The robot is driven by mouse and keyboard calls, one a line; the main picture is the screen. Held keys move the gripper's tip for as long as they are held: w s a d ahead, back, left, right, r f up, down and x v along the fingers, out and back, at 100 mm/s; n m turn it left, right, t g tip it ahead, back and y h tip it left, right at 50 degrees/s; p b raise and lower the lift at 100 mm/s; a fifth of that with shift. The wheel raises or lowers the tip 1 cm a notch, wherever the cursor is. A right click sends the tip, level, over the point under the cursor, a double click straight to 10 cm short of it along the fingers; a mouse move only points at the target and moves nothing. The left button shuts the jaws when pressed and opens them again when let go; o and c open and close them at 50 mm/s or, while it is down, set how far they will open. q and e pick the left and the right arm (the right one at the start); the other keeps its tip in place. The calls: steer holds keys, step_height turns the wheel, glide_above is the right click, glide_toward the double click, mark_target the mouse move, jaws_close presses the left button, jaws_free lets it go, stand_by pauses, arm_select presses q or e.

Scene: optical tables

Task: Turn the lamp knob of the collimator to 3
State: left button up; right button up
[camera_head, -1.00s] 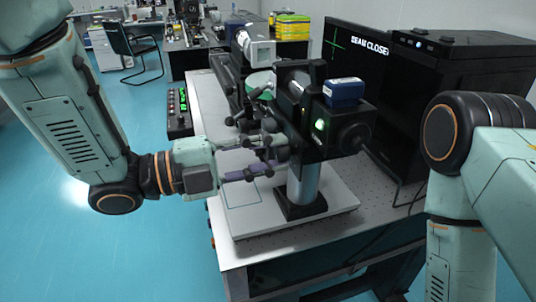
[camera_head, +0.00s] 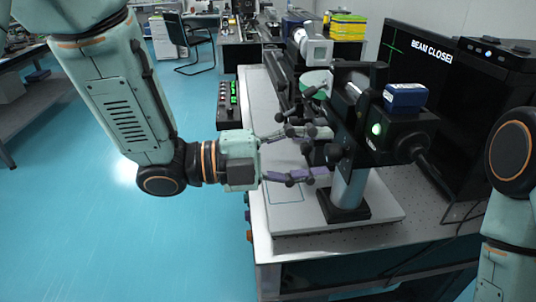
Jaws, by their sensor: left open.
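The optical instrument, which I take to be the collimator (camera_head: 400,132), is a black housing with a lit green spot on its face and a blue box (camera_head: 405,96) on top. It stands on a grey post on the table. Several dark round knobs sit on its left side, one of them low beside the post (camera_head: 333,152); I cannot tell which is the lamp knob, and no numbers are readable. My left gripper (camera_head: 318,155) is open just left of the instrument, its fingers pointing at the knobs; contact is unclear. My right gripper is out of view.
The instrument stands on a white plate (camera_head: 290,220) on the perforated optical table (camera_head: 340,240). A black screen reading "BEAM CLOSE..." (camera_head: 425,60) stands behind on the right. The blue floor at left is clear.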

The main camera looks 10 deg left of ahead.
arm_select(q)
steer(key=v, duration=1.1)
stand_by(0.4)
stand_by(0.3)
steer(key=w+a+f+n+t+y, duration=0.35)
steer(key=w+n+t, duration=0.2)
steer(key=n, duration=0.75)
step_height(320, 180, down, 15)
steer(key=a+n+g+y+b, duration=0.25)
steer(key=n+y, duration=0.45)
steer(key=n, duration=0.5)
steer(key=s+a+f+n+g+y, duration=0.1)
steer(key=s+f+n+g+y, duration=0.1)
steer(key=s+f, duration=0.6)
steer(key=s+a+f+n+g+y+b, duration=0.1)
steer(key=s+a+f+g+y, duration=0.1)
steer(key=s+f, duration=0.6)
steer(key=s+a+f+n+g+y+b, duration=0.1)
steer(key=s+f+g, duration=0.3)
steer(key=s+f, duration=0.5)
steer(key=s+a+n+y, duration=0.1)
steer(key=s, duration=0.2)
steer(key=shift+n+g+y, duration=0.3)
steer(key=shift+y, duration=0.05)
